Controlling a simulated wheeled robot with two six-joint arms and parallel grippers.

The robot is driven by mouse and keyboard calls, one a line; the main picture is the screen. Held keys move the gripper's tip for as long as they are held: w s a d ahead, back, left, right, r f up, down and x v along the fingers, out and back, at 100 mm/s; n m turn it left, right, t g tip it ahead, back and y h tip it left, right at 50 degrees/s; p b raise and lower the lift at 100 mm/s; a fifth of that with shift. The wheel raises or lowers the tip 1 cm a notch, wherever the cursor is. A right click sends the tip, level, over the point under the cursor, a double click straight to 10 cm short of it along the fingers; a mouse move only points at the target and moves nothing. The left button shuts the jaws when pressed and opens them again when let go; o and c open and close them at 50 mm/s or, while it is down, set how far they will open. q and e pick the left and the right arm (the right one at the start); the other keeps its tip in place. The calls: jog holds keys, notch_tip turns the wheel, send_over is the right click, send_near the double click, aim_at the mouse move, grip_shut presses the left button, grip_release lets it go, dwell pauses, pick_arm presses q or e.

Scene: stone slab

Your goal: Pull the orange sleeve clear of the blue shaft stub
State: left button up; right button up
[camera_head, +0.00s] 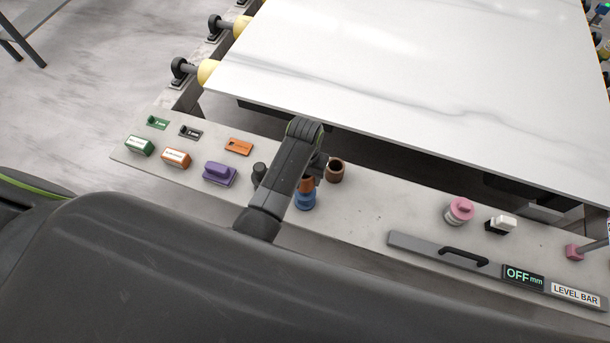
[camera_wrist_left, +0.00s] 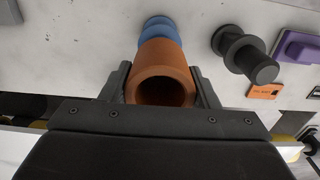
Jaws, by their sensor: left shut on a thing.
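The orange sleeve (camera_head: 307,185) shows in the head view just above the blue shaft stub (camera_head: 305,201), partly hidden by my left arm. My left gripper (camera_head: 312,176) is shut on the sleeve. In the left wrist view the orange sleeve (camera_wrist_left: 164,60) sits between the two fingers of the left gripper (camera_wrist_left: 162,88), its open, hollow end towards the camera. The blue stub (camera_wrist_left: 157,28) shows right behind the sleeve's far end. I cannot tell whether the stub's tip is still inside the sleeve. My right gripper is in neither view.
A brown hollow cylinder (camera_head: 336,171) stands close right of the gripper, and a black spool-like post (camera_head: 259,172) close left. A purple block (camera_head: 219,174) and small labelled blocks lie farther left. The white slab (camera_head: 420,70) overhangs behind. The grey level bar (camera_head: 420,246) lies right.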

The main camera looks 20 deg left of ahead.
pick_arm(q)
jog(key=shift+r, duration=1.1)
notch_tip(320, 180, up, 6)
dwell(0.5)
jog(key=shift+f, duration=3.35)
